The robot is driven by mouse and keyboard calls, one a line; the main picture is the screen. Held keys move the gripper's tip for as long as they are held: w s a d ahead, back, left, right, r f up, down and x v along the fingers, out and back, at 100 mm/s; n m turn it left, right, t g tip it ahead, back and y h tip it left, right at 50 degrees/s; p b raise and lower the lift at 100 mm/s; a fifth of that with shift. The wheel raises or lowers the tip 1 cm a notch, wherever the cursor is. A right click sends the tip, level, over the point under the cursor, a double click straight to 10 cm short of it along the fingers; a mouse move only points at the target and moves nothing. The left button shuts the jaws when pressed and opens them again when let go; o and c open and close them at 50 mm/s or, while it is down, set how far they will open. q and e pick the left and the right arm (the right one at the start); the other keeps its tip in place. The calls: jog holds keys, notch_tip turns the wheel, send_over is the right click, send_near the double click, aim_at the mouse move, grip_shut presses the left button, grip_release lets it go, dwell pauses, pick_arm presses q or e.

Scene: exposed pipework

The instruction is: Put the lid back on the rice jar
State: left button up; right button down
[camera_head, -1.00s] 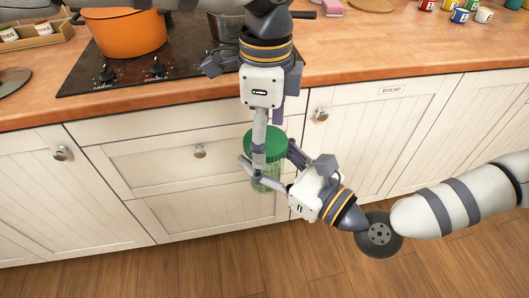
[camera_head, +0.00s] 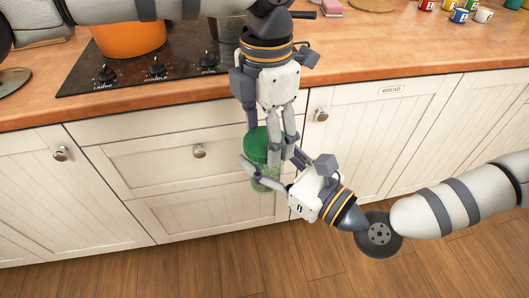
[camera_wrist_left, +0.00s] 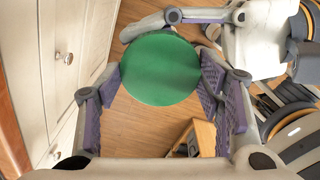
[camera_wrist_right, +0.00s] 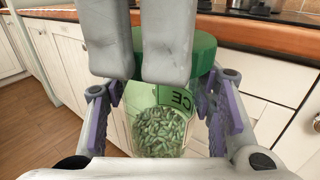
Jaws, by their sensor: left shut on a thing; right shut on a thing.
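The rice jar (camera_head: 266,182) is clear, with green-tinted grains and a partly visible label in the right wrist view (camera_wrist_right: 158,130). It is held upright in front of the drawers, below the counter. My right gripper (camera_head: 268,163) is shut on the jar body from the side. The green round lid (camera_head: 257,142) sits at the jar's mouth and looks level; I cannot tell how tightly it is seated. My left gripper (camera_head: 267,138) points down from above and is shut on the lid, which lies between its purple pads in the left wrist view (camera_wrist_left: 160,70). Its fingers partly cover the lid.
The wooden counter (camera_head: 410,50) and its front edge are just behind and above. The hob (camera_head: 160,65) with an orange pot (camera_head: 130,38) is at the left. White drawers and cupboard doors with round knobs (camera_head: 199,151) are close behind the jar. Open floor lies below.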

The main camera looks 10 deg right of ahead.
pick_arm(q)
jog(key=m, duration=0.7)
jog(key=shift+m, duration=0.4)
jog(key=m, duration=0.7)
jog(key=shift+f+m, duration=0.1)
jog(key=shift+m, duration=0.2)
jog(key=m, duration=1.1)
jog(key=o, duration=1.4)
